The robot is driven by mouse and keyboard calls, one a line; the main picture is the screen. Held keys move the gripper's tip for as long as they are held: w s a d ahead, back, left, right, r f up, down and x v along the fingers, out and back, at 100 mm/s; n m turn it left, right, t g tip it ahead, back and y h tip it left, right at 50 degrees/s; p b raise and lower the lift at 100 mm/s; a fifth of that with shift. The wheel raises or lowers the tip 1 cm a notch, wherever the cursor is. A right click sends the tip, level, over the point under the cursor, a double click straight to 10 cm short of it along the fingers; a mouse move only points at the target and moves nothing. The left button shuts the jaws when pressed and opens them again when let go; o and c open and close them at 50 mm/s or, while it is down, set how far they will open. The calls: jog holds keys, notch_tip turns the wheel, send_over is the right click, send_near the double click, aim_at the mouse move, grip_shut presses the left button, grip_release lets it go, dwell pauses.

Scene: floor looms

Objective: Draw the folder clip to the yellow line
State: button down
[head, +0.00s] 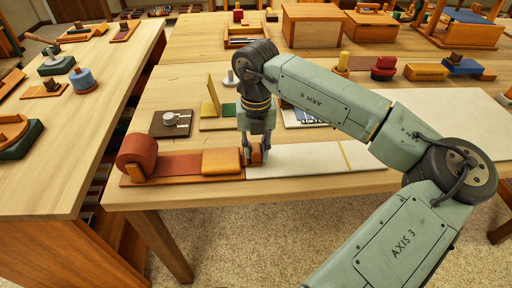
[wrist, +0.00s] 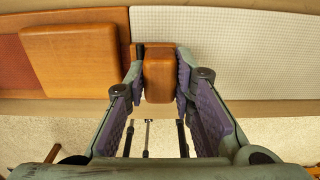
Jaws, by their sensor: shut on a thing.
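The folder clip (head: 265,149) is a small orange-brown wooden block at the right end of the reddish-brown strip. My gripper (head: 255,155) comes down from above and is shut on it. In the wrist view the clip (wrist: 158,78) sits between the two purple-padded fingers (wrist: 159,85). The yellow line (head: 344,155) crosses the white gridded surface to the right, apart from the clip. It is not seen in the wrist view. A larger orange block (head: 222,161) lies on the strip left of the clip.
A reddish-brown roll (head: 137,153) stands at the strip's left end. The white gridded surface (head: 295,159) between clip and line is clear. The table's front edge is close.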

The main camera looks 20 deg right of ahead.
jog(key=shift+d, duration=0.1)
jog(key=b, duration=0.5)
send_near(344, 155)
notch_tip(344, 155, down, 5)
jog(key=shift+d+f, duration=0.1)
jog(key=shift+f, duration=0.05)
jog(key=c, duration=1.4)
grip_release()
jog(key=shift+o, duration=0.2)
notch_tip(344, 155, up, 12)
